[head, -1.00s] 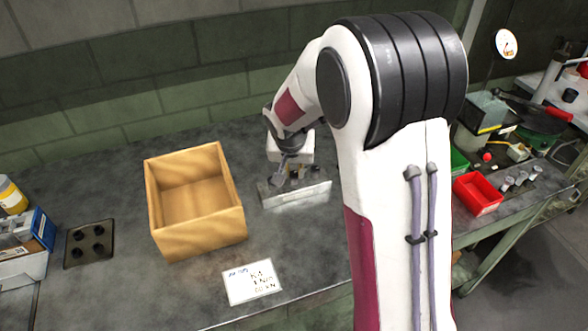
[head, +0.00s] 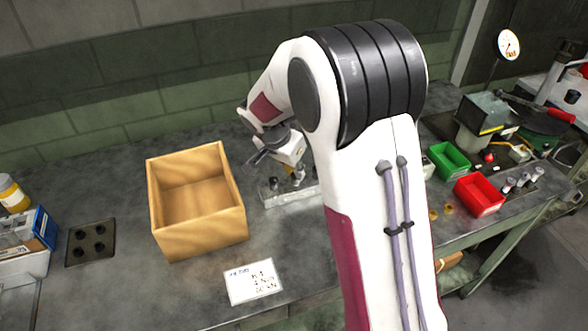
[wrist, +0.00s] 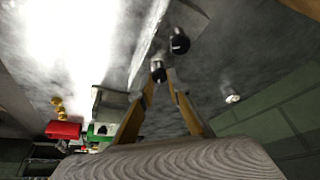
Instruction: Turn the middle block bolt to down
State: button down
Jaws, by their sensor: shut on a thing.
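The metal block (head: 278,201) lies on the bench to the right of the wooden box, and it also shows in the wrist view as a pale strip (wrist: 146,52). A dark-headed bolt (head: 273,183) stands at its left end. My gripper (head: 298,180) is tilted over the middle to right part of the block. In the wrist view my gripper (wrist: 162,80) is shut on a dark-headed bolt (wrist: 158,68) between its two tan fingers. Another dark bolt (wrist: 180,42) stands beyond it. My arm hides the block's right end in the head view, and which way the held bolt points is unclear.
An open wooden box (head: 197,240) stands left of the block. A white card (head: 253,282) lies in front. A black plate with holes (head: 90,242) is at left. Red (head: 480,195) and green (head: 449,161) bins sit to the right. A small light-coloured piece (wrist: 232,98) shows in the wrist view.

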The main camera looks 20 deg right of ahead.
jog(key=shift+w+a+m+g+h, duration=0.15)
jog(key=shift+m+g, duration=0.25)
jog(key=shift+m, duration=0.7)
jog(key=shift+s+m+g+h, duration=0.15)
jog(key=shift+m+g, duration=0.25)
jog(key=shift+m, duration=0.7)
jog(key=shift+w, duration=0.1)
jog(key=c, duration=1.9)
grip_release()
jog(key=shift+n, duration=0.3)
jog(key=shift+n+t, duration=0.7)
jog(key=shift+n, duration=0.8)
jog(key=shift+s+d+n+t+y, duration=0.15)
jog(key=shift+n+t+y, duration=0.15)
jog(key=shift+n, duration=0.7)
jog(key=shift+s+d+n+t+y, duration=0.15)
jog(key=shift+n+y, duration=0.25)
jog(key=shift+n, duration=0.6)
